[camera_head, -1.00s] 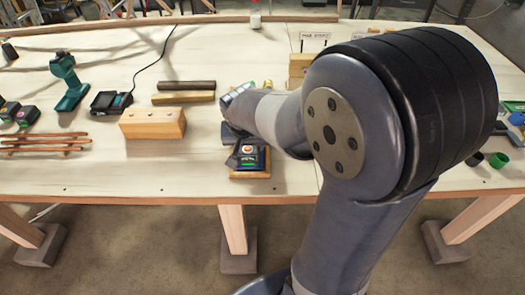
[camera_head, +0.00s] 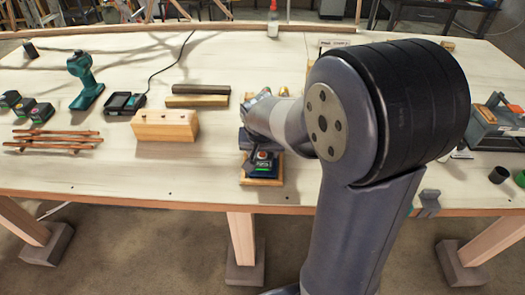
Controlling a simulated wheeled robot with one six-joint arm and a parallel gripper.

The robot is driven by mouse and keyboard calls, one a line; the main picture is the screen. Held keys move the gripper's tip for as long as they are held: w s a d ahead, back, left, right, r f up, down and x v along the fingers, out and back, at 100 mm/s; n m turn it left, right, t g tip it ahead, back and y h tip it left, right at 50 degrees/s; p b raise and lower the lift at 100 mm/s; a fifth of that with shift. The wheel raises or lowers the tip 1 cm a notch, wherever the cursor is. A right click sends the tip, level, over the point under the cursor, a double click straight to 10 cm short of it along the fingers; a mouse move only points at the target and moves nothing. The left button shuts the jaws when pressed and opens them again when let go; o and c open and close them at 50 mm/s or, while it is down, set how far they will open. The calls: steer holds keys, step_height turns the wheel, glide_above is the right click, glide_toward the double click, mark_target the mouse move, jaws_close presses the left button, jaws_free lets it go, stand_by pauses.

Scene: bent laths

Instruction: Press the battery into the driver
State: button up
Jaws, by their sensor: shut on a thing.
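Several dark batteries with coloured labels (camera_head: 42,112) sit in a row at the far left. My gripper (camera_head: 257,148) is low at the table's front middle and mostly hidden by my own wrist. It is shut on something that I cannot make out. A dark blue, battery-like block (camera_head: 263,164) with a red spot on top shows just in front of it, on a light wooden base (camera_head: 262,181). I cannot tell whether the fingers touch this block.
A black charger (camera_head: 124,102) with a cord lies right of the driver. A wooden block (camera_head: 165,125), two bars (camera_head: 198,101) and a stack of thin laths (camera_head: 53,141) lie left of my gripper. A grey toolbox (camera_head: 495,125) and a black cup (camera_head: 499,175) stand at the right.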

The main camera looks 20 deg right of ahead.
steer(key=shift+f+b, duration=1.05)
steer(key=shift+f, duration=0.05)
stand_by(1.2)
steer(key=o, duration=1.4)
steer(key=shift+r+p, duration=2.6)
steer(key=shift+r, duration=1)
steer(key=shift+f, duration=0.2)
step_height(320, 180, down, 7)
steer(key=b, duration=0.5)
steer(key=shift+r, duration=0.1)
